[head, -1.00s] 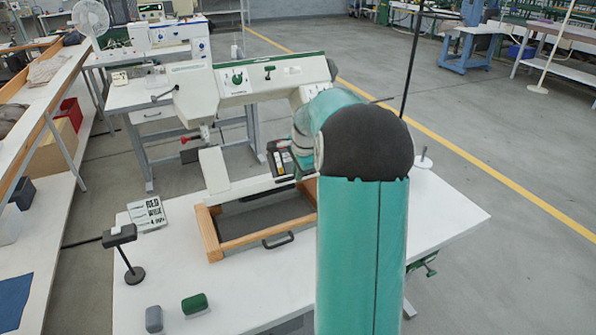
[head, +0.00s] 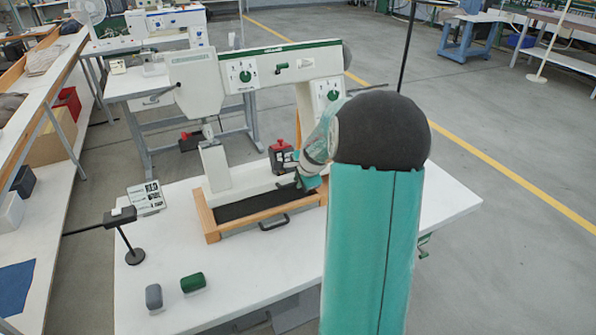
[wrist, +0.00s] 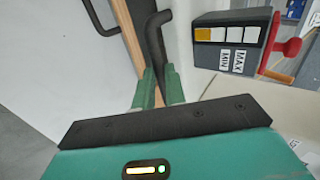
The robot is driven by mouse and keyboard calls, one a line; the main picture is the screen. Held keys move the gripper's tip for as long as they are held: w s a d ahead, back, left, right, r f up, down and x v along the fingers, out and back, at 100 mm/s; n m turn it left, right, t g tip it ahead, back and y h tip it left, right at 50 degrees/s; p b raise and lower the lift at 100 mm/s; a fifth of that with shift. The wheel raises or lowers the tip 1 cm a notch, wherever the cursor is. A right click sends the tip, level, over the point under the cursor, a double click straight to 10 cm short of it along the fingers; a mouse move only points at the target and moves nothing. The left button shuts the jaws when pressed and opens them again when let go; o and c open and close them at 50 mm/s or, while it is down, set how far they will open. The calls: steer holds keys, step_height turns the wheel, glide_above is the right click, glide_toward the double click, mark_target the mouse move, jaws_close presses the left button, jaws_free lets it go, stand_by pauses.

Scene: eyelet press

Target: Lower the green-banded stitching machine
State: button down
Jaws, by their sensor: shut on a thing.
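The green-banded stitching machine (head: 262,68) stands at the back of the white table in the head view, its arm close to level. Its white base (head: 250,184) is at the back of a wooden-framed opening (head: 262,229) with a dark inside. I cannot tell whether the base rests on the frame. My gripper (head: 306,181) is at the right end of the base. In the wrist view, my green fingers (wrist: 159,88) are shut on a black bent handle (wrist: 154,38), beside a wooden strip (wrist: 128,40).
A dark box with a red knob (head: 283,157) stands close behind my gripper; its MIN/MAX gauge (wrist: 228,38) shows in the wrist view. A sign (head: 147,197), a small black stand (head: 130,245), a grey block (head: 153,296) and a green block (head: 193,282) are on the left. The front table is clear.

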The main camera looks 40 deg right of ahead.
steer(key=shift+s+a+f, duration=0.1)
steer(key=shift+s+f, duration=0.25)
steer(key=shift+f, duration=0.4)
steer(key=shift+s+a+f, duration=0.1)
steer(key=shift+s+f, duration=0.25)
steer(key=shift+f, duration=0.4)
steer(key=shift+s+f, duration=0.35)
steer(key=shift+f, duration=0.4)
steer(key=c, duration=1.6)
jaws_free()
steer(key=shift+s, duration=0.15)
steer(key=shift+o, duration=0.7)
steer(key=shift+r, duration=0.1)
steer(key=v, duration=1.3)
steer(key=shift+w+r, duration=0.25)
steer(key=shift+r, duration=0.1)
steer(key=shift+a, duration=0.1)
